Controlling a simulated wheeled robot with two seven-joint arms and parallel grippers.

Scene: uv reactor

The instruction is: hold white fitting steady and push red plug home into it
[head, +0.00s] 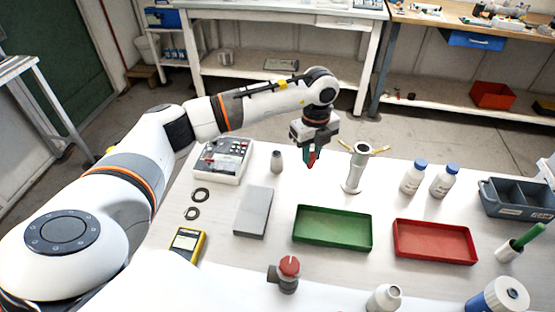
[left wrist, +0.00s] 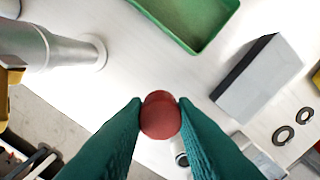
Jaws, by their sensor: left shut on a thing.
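My left gripper (head: 312,156) is shut on the red plug (left wrist: 160,115) and holds it above the table. In the left wrist view the rounded red plug sits between the tips of the two teal fingers. A pale upright fitting with a flared foot (head: 354,170), yellow-tipped arms at its top, stands on the table just right of the gripper, apart from the plug. It also shows large at the left of the left wrist view (left wrist: 60,50). It looks like the white fitting. Nothing is seen holding it. My right gripper is not in view.
A green tray (head: 332,242) and a red tray (head: 435,256) lie nearer. A grey block (head: 253,211), a control box (head: 222,160) and a small grey cylinder (head: 277,162) are left. Two white bottles (head: 414,178) and a red-knobbed part (head: 288,273) stand on the table.

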